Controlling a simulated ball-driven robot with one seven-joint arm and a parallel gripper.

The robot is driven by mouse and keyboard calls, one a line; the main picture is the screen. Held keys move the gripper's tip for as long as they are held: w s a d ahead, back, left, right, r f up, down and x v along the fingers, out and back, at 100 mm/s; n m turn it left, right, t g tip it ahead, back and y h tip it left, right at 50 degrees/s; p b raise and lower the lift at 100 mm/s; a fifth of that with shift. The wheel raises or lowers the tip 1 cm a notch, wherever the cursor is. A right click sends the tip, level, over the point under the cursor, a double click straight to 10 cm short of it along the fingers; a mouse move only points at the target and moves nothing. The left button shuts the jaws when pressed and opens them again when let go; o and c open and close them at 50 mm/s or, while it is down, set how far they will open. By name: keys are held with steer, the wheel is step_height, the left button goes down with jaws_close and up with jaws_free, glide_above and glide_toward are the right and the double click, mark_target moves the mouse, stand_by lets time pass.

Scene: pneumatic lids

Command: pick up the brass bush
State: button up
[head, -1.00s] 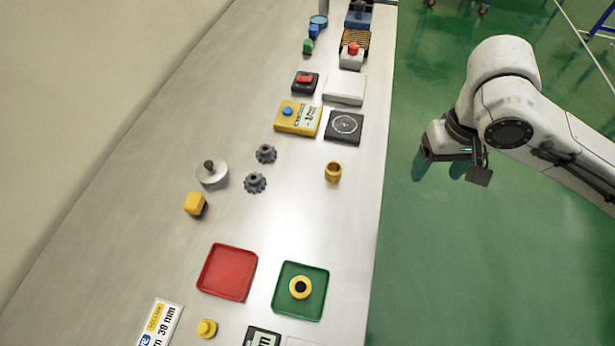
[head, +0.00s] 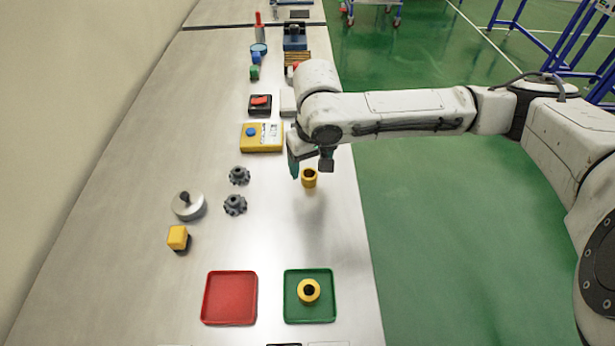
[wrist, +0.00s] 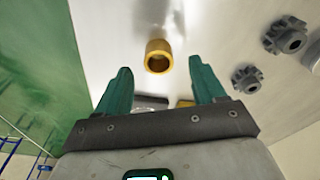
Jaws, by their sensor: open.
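The brass bush (head: 309,178) is a short yellow-gold ring standing on the grey bench. In the wrist view the brass bush (wrist: 158,56) shows its open bore and lies just beyond the fingertips, roughly centred between them. My gripper (head: 311,170) is over the bench beside the bush and appears above it in the head view. In the wrist view my gripper (wrist: 160,70) has its two green fingers spread apart with nothing between them. No contact with the bush is visible.
Two dark gears (head: 236,205) and a silver knobbed disc (head: 188,205) stand to the left. A yellow box (head: 262,138) with a blue button is behind. A red tray (head: 230,297) and a green tray (head: 322,308) holding a yellow ring (head: 309,290) are in front.

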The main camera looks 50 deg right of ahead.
mark_target(309, 170)
steer(key=shift+w+d+f+p, duration=0.15)
steer(key=shift+d+f, duration=0.05)
steer(key=shift+f, duration=0.95)
steer(key=shift+w+d+f+p, duration=0.15)
steer(key=shift+f, duration=0.95)
steer(key=c, duration=1.2)
steer(key=shift+c, duration=0.2)
steer(key=shift+r, duration=0.6)
steer(key=s+a+r+p, duration=0.3)
steer(key=s+r+p, duration=0.4)
steer(key=s+r, duration=0.5)
steer(key=shift+s+a+p, duration=0.2)
steer(key=shift+s+p, duration=0.15)
steer(key=shift+s, duration=0.4)
